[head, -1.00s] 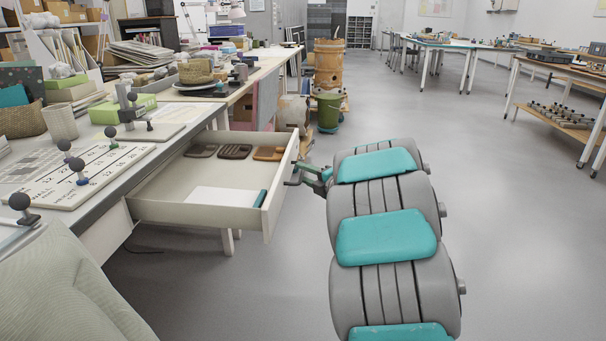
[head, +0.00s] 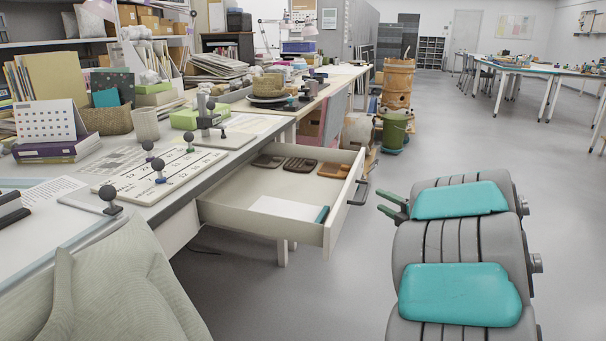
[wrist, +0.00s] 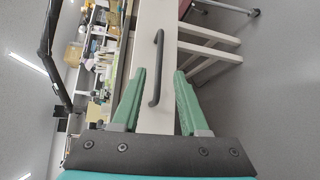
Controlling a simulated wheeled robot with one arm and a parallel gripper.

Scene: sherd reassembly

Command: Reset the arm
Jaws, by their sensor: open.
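My gripper (head: 391,206) is open and empty, to the right of the pulled-out drawer in the head view, with a gap between its fingers and the drawer handle (head: 359,191). In the wrist view my gripper's green fingers (wrist: 160,95) stand spread wide, and the dark handle (wrist: 157,68) lies beyond them, not gripped. The drawer (head: 334,222) is open below the worktable. It holds several brown and orange flat pieces (head: 301,165), a white sheet (head: 287,208) and a teal item (head: 322,214).
The worktable (head: 180,190) at the left carries a printed board with knobbed stands, a basket and books. A green bucket (head: 395,132) and a wooden barrel (head: 397,85) stand behind the drawer. A cushioned chair back (head: 120,285) is in front.

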